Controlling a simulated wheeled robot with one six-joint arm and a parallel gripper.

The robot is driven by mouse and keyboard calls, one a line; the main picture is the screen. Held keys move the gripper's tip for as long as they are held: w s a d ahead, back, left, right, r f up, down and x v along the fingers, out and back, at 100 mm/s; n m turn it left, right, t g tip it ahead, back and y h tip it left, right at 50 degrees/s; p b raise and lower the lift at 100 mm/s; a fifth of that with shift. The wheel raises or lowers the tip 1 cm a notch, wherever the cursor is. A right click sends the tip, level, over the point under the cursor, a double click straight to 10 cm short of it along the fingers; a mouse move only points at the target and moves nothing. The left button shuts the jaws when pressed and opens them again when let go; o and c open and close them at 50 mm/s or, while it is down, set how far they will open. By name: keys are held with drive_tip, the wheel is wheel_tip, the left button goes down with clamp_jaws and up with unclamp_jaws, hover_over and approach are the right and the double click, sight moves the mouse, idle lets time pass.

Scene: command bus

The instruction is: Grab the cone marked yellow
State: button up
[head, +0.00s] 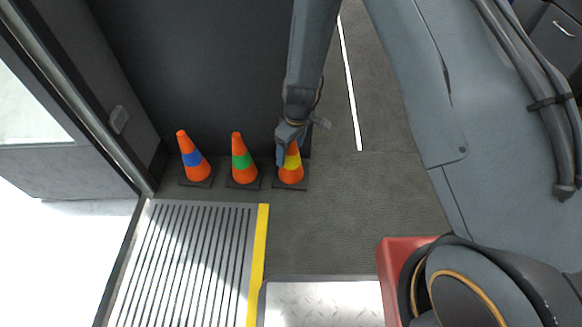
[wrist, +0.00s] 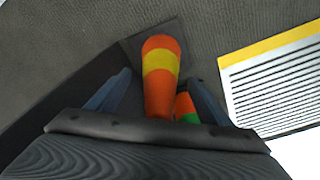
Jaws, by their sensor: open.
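The yellow-marked cone (head: 291,172) is orange with a yellow band and a dark square base. It stands upright on the floor, rightmost of three cones in the head view, its top partly hidden by my gripper (head: 284,149). In the wrist view the yellow-marked cone (wrist: 160,68) lies between the two blue fingers of my gripper (wrist: 157,92), which are spread with room on both sides. I cannot tell whether a finger touches it. The green-banded cone (head: 242,160) stands just left of it, and the blue-banded cone (head: 194,158) further left.
A dark wall (head: 200,70) rises close behind the cones. A ribbed step plate (head: 180,265) with a yellow edge strip (head: 259,262) lies in front of them. Grey floor (head: 335,215) is clear to the right. The green-banded cone (wrist: 186,105) shows beside the right finger in the wrist view.

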wheel_tip(320, 180, down, 2)
drive_tip(key=shift+w+a+f+b, duration=0.1)
drive_tip(key=shift+f+b, duration=0.1)
drive_tip(key=shift+b, duration=0.25)
drive_tip(key=shift+r, duration=0.1)
drive_tip(key=c, duration=1.8)
drive_tip(key=shift+o, duration=0.2)
drive_tip(key=shift+r, duration=0.1)
